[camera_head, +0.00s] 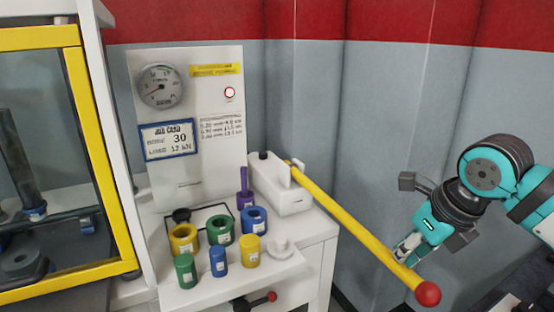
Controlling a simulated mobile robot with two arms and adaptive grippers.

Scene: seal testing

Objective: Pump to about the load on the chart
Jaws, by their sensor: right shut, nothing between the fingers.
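The pump's yellow lever (345,220) slopes from the white pump body (281,185) down to the right and ends in a red knob (428,293). My right gripper (408,245) is shut and empty, close to the lever just above the knob; I cannot tell whether it touches. A round gauge (160,87) is on the white panel, its needle too small to read surely. A job card (168,140) in a blue frame shows 30 and 12 kN. A printed chart (221,128) of several lines is beside it. My left gripper is not in view.
Yellow, green and blue rings and plugs stand on the white bench (200,290). A small lever with a red knob (271,297) is on the bench front. A yellow-framed cabinet (88,140) stands at left. A red lamp (230,92) is on the panel.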

